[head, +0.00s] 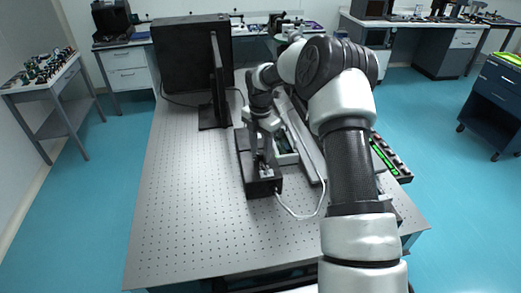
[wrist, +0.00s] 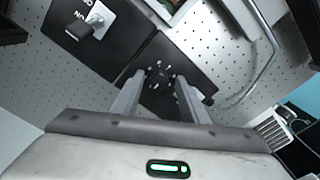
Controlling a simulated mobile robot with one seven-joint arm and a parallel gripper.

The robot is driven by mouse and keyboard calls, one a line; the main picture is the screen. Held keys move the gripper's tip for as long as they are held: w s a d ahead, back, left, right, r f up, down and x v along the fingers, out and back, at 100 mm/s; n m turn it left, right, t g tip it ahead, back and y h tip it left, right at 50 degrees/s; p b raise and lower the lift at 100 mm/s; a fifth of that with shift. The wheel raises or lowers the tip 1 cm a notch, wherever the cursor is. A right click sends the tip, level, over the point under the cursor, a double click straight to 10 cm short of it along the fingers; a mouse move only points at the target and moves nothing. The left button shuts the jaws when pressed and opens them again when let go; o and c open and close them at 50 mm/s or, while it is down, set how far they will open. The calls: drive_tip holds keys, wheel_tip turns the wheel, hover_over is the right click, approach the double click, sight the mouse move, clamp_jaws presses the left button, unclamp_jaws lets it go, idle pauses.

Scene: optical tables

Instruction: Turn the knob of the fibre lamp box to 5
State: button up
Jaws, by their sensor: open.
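The fibre lamp box appears to be the black box (head: 262,187) on the optical table in the head view, below my gripper (head: 263,163). In the wrist view a black panel (wrist: 157,50) carries a dark round knob (wrist: 160,77) ringed by white marks. My gripper (wrist: 160,82) is open, with one finger on each side of the knob as seen from the wrist. I cannot tell whether the fingers touch it. The dial figures and the knob's pointer are too small to read.
A second black panel with a grey lever switch (wrist: 83,29) and white lettering lies beside the lamp box. A pale cable (head: 318,212) curves over the table to the right. The perforated tabletop (head: 185,205) is clear at left.

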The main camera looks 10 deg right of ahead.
drive_tip(key=shift+f, duration=0.1)
clamp_jaws()
drive_tip(key=shift+m, duration=0.3)
